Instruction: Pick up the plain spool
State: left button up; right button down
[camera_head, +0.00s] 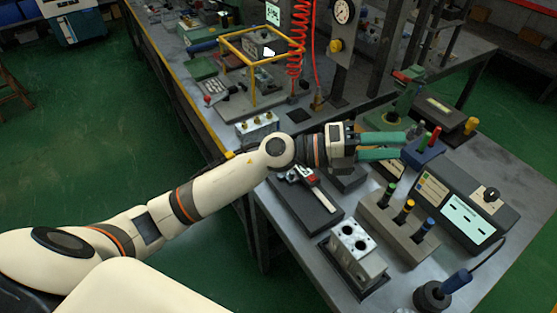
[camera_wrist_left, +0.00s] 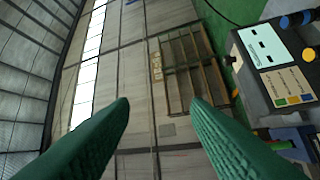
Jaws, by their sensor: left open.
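A tan rack (camera_head: 397,232) on the right bench holds three dark upright spools. One has a green top (camera_head: 391,188), one a yellow-orange top (camera_head: 409,204) and one a blue top (camera_head: 429,222). I cannot make out a spool without a coloured mark. My left gripper (camera_head: 403,145) is open and empty above the bench, behind the rack, its green fingers pointing right. In the left wrist view its two fingers (camera_wrist_left: 160,108) are spread with nothing between them. My right gripper is not in view.
A blue block with coloured sticks (camera_head: 424,153) is close to the fingertips. A caliper (camera_head: 304,178) lies on a dark pad.

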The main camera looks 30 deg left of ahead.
pick_arm(q)
jog(key=w+a+f+m+g+y, duration=0.3)
jog(key=a+f+m+g+y, duration=0.35)
jog(key=a+f+y, duration=0.2)
jog(key=w+a+n+y, duration=0.1)
jog(key=w+a+y, duration=0.1)
jog(key=a+y, duration=1.1)
jog(key=a+f+h, duration=0.1)
jog(key=f, duration=0.1)
jog(key=a+f+h+p, duration=0.1)
jog(key=f, duration=0.1)
jog(key=w+a+f+h+p, duration=0.1)
jog(key=f, duration=0.1)
jog(key=shift+a+f+h, duration=0.25)
jog(key=shift+f, duration=0.05)
jog(key=f, duration=0.2)
jog(key=w+f+p, duration=0.1)
jog(key=f, duration=0.1)
jog(key=shift+d+f, duration=0.1)
jog(key=shift+f, duration=0.05)
jog(key=shift+c, duration=0.3)
grip_shut()
